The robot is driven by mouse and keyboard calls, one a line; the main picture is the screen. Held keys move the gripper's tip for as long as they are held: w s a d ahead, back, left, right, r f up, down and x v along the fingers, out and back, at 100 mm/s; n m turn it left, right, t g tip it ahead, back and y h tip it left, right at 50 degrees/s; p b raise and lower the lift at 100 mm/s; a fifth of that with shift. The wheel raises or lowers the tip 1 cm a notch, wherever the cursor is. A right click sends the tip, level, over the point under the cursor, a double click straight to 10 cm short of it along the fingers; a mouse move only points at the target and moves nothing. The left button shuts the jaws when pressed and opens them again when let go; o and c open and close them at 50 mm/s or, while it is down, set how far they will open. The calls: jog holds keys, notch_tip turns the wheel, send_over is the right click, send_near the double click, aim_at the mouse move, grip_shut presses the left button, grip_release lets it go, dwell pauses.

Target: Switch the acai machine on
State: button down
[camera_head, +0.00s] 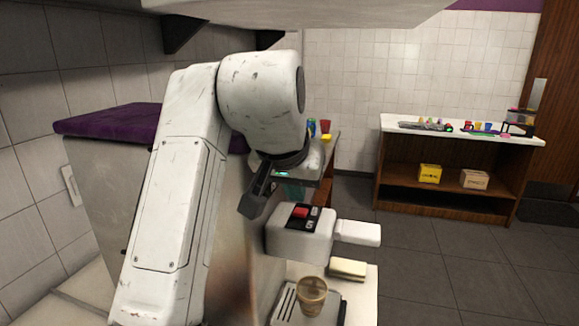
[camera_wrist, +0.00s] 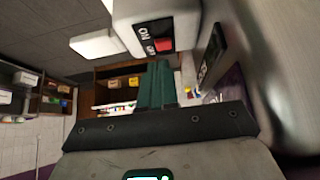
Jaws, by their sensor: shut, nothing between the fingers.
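The acai machine has a metal body (camera_head: 235,265), a purple top (camera_head: 110,122) and a white front head (camera_head: 300,238). On the head is a black panel with a red switch (camera_head: 299,211) and white lettering. In the wrist view the red switch (camera_wrist: 163,44) shows beside ON and OFF labels; its position cannot be told. My gripper (camera_head: 250,210) is shut and empty, just left of the switch panel and apart from the switch. Its dark green fingers (camera_wrist: 160,66) lie together in the wrist view, close to the switch.
A clear brownish cup (camera_head: 312,292) stands on the drip tray below the head. A cream block (camera_head: 348,268) lies on the counter beside it. A wooden shelf unit (camera_head: 450,160) with boxes and toppings stands at the back right. The floor between is clear.

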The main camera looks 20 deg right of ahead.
aim_at(302, 215)
jog(key=shift+x, duration=2.7)
jog(key=shift+s+a+f+t+h+b, duration=0.1)
jog(key=shift+f+t+h+b, duration=0.1)
jog(key=shift+f+b, duration=0.2)
jog(key=shift+s+f+t+h+b, duration=0.1)
jog(key=shift+f+t+b, duration=0.1)
jog(key=shift+f+b, duration=0.2)
jog(key=shift+s+a+t+b, duration=0.1)
jog(key=shift+t+b, duration=0.2)
jog(key=shift+r+p, duration=0.3)
jog(key=shift+r, duration=0.1)
jog(key=shift+r+p, duration=0.6)
jog(key=shift+p, duration=0.05)
jog(key=shift+r, duration=0.1)
jog(key=shift+r, duration=0.1)
